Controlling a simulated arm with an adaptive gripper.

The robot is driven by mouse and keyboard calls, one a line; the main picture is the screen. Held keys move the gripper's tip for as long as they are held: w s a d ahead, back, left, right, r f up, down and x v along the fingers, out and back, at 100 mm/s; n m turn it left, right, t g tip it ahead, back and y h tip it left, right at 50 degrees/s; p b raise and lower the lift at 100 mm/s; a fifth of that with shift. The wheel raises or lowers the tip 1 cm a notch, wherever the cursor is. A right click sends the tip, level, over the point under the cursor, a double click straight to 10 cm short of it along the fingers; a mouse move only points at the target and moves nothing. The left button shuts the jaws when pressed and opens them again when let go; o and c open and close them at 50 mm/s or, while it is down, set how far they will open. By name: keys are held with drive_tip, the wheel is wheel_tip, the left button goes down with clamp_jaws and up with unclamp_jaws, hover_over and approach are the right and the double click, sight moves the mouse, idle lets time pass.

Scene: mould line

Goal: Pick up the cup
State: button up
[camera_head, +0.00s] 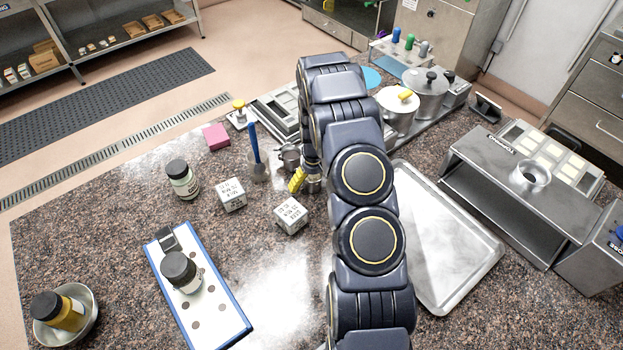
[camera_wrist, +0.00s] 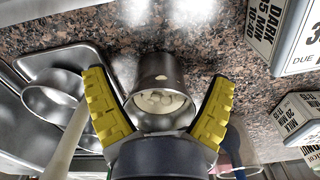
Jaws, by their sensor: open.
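In the wrist view a small metal cup (camera_wrist: 163,75) stands on the speckled counter, its open mouth toward me and pale contents inside. My gripper (camera_wrist: 160,105) is open, with yellow ribbed fingers on the left and right of the cup. I cannot tell whether either finger touches it; the cup does not look clamped. In the head view one yellow finger of my gripper (camera_head: 298,180) shows left of my arm. My arm and gripper hide much of that spot, and I cannot clearly make out the cup there.
Two labelled white cubes (camera_head: 231,195) (camera_head: 290,215) stand close by on the left. A clear beaker (camera_head: 257,168) with a blue-handled tool is just behind. A metal tray (camera_head: 480,255) lies right of my arm. A pan (camera_wrist: 45,98) shows left of the gripper.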

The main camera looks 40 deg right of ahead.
drive_tip(key=c, duration=1.1)
drive_tip(key=shift+r, duration=0.1)
